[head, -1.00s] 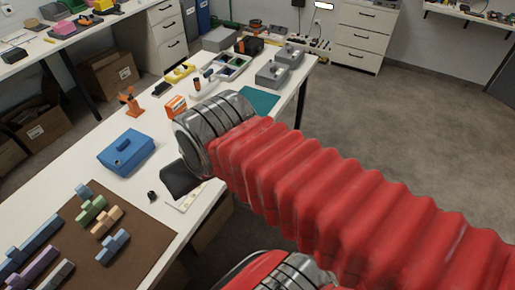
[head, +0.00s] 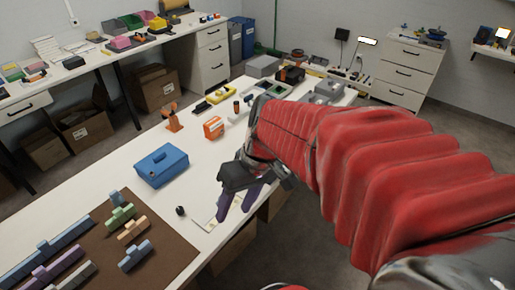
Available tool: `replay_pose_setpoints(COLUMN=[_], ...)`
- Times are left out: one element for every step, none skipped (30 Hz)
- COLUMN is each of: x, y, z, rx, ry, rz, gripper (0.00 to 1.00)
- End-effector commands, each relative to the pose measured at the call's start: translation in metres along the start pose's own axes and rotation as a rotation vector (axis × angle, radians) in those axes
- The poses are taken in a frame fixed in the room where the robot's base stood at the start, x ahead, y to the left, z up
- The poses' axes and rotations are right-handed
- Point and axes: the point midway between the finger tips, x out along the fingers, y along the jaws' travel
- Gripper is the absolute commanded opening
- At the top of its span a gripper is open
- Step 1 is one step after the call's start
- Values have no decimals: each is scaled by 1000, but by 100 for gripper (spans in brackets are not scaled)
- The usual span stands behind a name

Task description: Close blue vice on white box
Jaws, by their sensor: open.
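Small blue objects (head: 436,36) stand on top of a white drawer cabinet (head: 403,72) at the back right. They are too small to tell for sure whether one is the blue vice or how its jaws stand. My gripper (head: 237,207) is over the right edge of the near white table, far from that cabinet. Its two purple fingers are apart with nothing between them. My red-sleeved arm covers much of the right side of the view.
The white table (head: 205,175) holds a blue case (head: 162,165), an orange box (head: 213,128), an orange stand (head: 173,118) and a brown mat (head: 160,255) with coloured blocks. Grey metal pieces (head: 328,90) sit at its far end. Cartons (head: 156,90) stand under the back bench.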

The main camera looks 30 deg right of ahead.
Motion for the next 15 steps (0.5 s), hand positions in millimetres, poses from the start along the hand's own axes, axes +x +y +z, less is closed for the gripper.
replay_pose_setpoints(x=[4, 7, 10, 12, 13, 16, 18, 20, 22, 24, 26, 28, 29, 31, 33], y=[8, 11, 15, 18, 22, 26, 30, 34, 39, 43, 47, 52, 57, 62, 68], z=[-2, -3, -5, -7, -8, -10, -11, -13, -15, -17, -18, -20, -22, -23, -25], rx=[13, 16, 19, 21, 23, 26, 29, 32, 34, 37, 39, 42, 45, 47, 51], ry=[-12, -18, -22, -24, -24, -24, -23, -20, -14, -8, -2, 8, 18, 29, 45], rz=[-35, -57, -87, -109, -131, -162, -184, -208, -238, -261, -283, -314, -337, -358, -387], gripper=[47, 47, 47, 47, 47, 47, 47, 47, 47, 47, 47, 47, 47, 47, 47])
